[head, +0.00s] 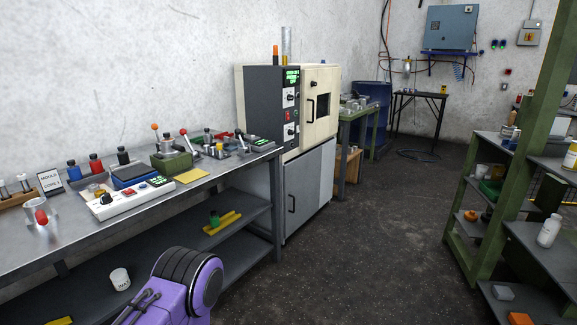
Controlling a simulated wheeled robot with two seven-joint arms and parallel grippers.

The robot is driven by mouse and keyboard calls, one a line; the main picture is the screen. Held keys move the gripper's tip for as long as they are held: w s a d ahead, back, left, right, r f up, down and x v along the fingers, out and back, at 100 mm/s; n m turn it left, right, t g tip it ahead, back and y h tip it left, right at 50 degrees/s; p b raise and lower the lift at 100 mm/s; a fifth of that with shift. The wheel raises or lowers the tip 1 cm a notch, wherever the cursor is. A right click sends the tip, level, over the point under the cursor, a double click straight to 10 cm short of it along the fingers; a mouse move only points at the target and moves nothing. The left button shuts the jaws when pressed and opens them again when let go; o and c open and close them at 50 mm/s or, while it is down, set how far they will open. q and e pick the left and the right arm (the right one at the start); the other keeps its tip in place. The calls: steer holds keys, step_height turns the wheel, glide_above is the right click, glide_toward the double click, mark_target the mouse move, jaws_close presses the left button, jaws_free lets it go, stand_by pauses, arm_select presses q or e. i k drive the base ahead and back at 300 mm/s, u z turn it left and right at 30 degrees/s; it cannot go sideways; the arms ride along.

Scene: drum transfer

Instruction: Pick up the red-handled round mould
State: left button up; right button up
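A shiny, silvery round piece with a red knob or handle (41,217) stands near the front edge of the metal workbench (225,172), at the far left of the head view. It looks like the red-handled round mould, but it is small and its lower part blends with the bright bench top. A lever with a red ball (184,132) also stands further back on the bench, by a green device (172,162). A purple and black part of my own arm shows at the bottom. Neither of my grippers is in view.
A white control box (128,198), a sign (51,181) and several bottles crowd the bench. A white mug (119,279) sits on the lower shelf. A cream oven (320,100) stands beyond the bench. A green shelf rack (520,150) stands right. The dark floor between is clear.

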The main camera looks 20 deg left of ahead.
mark_target(38, 211)
steer(key=u, duration=0.5)
steer(key=i, duration=1.05)
steer(key=u, duration=0.75)
